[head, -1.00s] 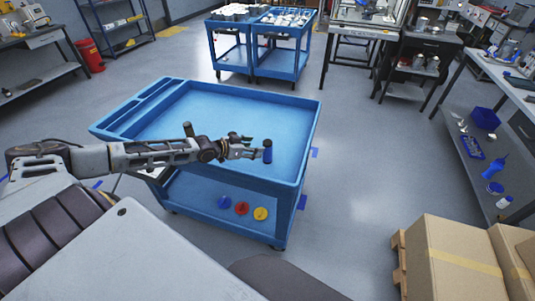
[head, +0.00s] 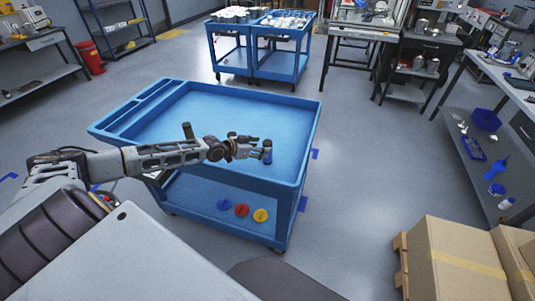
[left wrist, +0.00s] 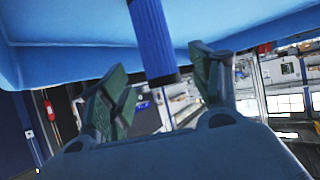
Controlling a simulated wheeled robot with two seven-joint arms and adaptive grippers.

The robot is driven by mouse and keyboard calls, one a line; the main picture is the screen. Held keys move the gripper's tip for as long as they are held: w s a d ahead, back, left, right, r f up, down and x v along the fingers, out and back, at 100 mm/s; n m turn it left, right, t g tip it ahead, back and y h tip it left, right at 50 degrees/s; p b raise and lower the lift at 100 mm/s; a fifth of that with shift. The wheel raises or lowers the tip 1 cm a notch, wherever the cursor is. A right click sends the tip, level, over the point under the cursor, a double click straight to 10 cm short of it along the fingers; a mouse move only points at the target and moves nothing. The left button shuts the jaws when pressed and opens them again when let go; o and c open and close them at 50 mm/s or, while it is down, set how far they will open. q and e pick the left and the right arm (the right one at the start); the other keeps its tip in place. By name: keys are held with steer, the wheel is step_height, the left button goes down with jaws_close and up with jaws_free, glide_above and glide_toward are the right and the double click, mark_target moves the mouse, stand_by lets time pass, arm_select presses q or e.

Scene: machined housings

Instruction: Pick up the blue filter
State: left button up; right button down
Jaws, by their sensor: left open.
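The blue filter (head: 267,153) is a small upright cylinder with a dark end, standing on the blue cart's top tray (head: 205,100) near its right side. In the left wrist view the filter (left wrist: 153,40) shows as a ribbed blue cylinder with a dark end. My left gripper (head: 262,149) is open, its fingers pointing at the filter. In the left wrist view the two green-padded fingertips (left wrist: 164,80) stand apart on either side of the filter's dark end. I cannot tell whether either finger touches it. My right gripper is not in view.
Blue, red and yellow discs (head: 241,210) lie on the cart's lower shelf. A dark upright cylinder (head: 188,131) shows beside my left arm. Cardboard boxes (head: 465,265) stand on a pallet at the lower right. The tray's back is clear.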

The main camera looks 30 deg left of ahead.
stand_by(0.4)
arm_select(q)
steer(key=shift+b+x, duration=0.3)
steer(key=shift+x, duration=2.3)
steer(key=c, duration=1.1)
steer(key=shift+r, duration=4.95)
